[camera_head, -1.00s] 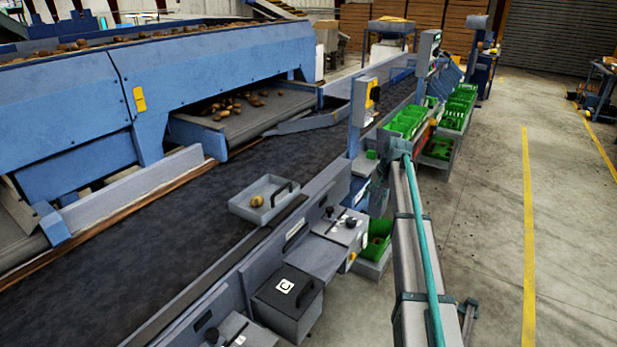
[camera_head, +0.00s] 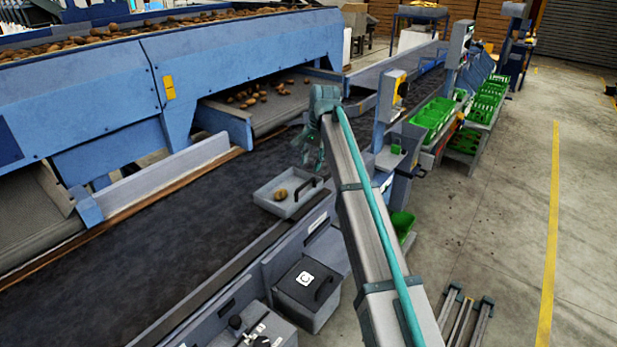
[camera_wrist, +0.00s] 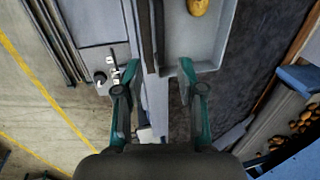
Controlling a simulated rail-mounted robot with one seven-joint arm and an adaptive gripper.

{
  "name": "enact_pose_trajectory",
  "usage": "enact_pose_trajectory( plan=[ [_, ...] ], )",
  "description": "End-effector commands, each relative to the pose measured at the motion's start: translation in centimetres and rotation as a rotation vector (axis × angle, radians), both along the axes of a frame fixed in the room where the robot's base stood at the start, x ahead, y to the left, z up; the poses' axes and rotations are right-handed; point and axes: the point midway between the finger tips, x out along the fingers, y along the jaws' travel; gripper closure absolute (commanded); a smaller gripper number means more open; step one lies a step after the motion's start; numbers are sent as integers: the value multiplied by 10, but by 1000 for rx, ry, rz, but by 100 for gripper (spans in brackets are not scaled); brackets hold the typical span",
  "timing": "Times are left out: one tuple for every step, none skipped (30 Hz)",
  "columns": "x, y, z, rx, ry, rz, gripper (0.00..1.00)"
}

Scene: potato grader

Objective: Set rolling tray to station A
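The grey tray (camera_head: 274,205) sits on the dark conveyor belt at its near edge, with a potato (camera_head: 281,194) in it and a dark handle on its right side. My gripper (camera_head: 311,152) is above and just beyond the tray. In the wrist view the tray (camera_wrist: 205,42) and the potato (camera_wrist: 198,5) show beyond the fingers. My gripper (camera_wrist: 158,75) is open there, its fingers apart with nothing between them. The dark handle (camera_wrist: 150,30) lies ahead of the gap between the fingers. I see no station marked A.
A box with a C label (camera_head: 308,286) stands beside the near belt rail. A yellow-marked control post (camera_head: 390,97) and green crates (camera_head: 434,113) stand to the right. The blue grader (camera_head: 235,65) borders the belt's far side. Open belt lies left of the tray.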

Motion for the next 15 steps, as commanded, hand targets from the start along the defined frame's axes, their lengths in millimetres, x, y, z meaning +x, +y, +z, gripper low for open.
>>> enact_pose_trajectory(
  plan=[
    [0, 1, -7, -1, 3, 0, 61],
    [0, 2, -13, -1, 3, 0, 61],
    [1, 3, -19, -1, 2, 0, 61],
    [1, 4, -25, -1, 3, 0, 61],
    [2, 5, -30, -1, 3, 0, 61],
    [3, 6, -36, -1, 2, 0, 61],
    [4, 7, -41, -1, 2, 1, 61],
    [4, 7, -46, -1, 3, 1, 61],
    [5, 8, -51, -1, 2, 1, 61],
    [6, 9, -55, 0, 1, 1, 61],
    [6, 10, -58, 0, 1, 1, 61],
    [6, 10, -62, 0, 1, 1, 61],
    [7, 11, -65, 0, 1, 1, 61],
    [7, 11, -68, 0, 1, 1, 61],
    [7, 11, -70, 0, 0, 1, 61]
  ],
)
